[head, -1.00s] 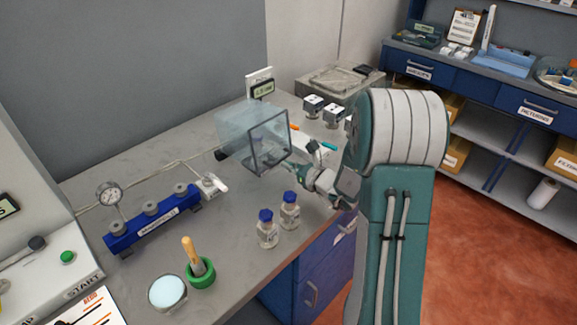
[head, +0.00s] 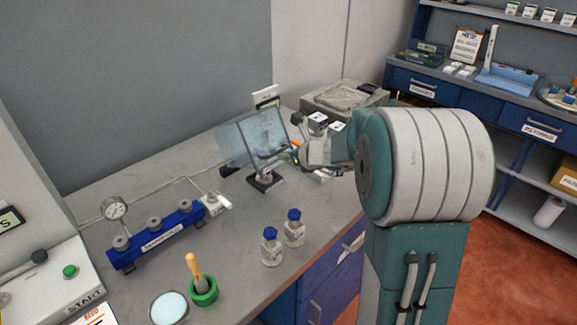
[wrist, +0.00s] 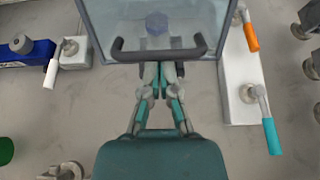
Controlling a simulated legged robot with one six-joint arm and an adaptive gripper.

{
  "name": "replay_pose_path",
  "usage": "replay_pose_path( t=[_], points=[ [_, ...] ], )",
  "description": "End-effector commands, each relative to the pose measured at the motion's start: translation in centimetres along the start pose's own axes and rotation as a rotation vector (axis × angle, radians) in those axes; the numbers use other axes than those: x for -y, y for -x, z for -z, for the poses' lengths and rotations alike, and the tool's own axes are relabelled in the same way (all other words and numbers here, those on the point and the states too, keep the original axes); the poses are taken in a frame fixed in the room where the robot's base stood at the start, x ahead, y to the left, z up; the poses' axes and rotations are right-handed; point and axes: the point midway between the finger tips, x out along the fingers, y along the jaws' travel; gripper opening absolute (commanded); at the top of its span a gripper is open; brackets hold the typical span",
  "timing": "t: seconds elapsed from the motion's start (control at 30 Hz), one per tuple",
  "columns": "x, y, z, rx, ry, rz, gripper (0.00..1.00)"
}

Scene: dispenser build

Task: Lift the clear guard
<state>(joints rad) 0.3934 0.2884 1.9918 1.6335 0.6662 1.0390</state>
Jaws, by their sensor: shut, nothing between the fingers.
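The clear guard (head: 240,142) is a see-through panelled cover with a dark frame. It stands tilted up above a dark base (head: 264,182) at the back middle of the bench. In the wrist view the guard (wrist: 185,18) fills the top middle, with a dark bar handle (wrist: 130,52) along its near edge. My gripper (wrist: 161,72) is shut and empty, its fingertips right at the handle's middle; I cannot tell whether they touch it. A blue knob (wrist: 157,22) shows through the guard.
A blue manifold with a gauge (head: 160,238) stands left of the guard. Two blue-capped bottles (head: 282,241) stand in front. A white block with an orange lever (wrist: 250,38) and a teal lever (wrist: 271,137) lies to the right. Bare bench lies between.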

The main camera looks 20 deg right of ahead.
Motion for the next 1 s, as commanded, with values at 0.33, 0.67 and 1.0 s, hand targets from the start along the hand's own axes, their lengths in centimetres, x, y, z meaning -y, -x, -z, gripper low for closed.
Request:
replay_pose_path(
  t=[0.33,0.67,1.0],
  points=[
    [0.0,-0.3,-3.7,-0.127,0.004,-0.001,0.0],
    [0.0,-1.3,-7.8,-0.124,0.003,-0.002,0.0],
    [0.0,-4.7,-14.3,-0.125,0.003,-0.003,0.0]
  ],
)
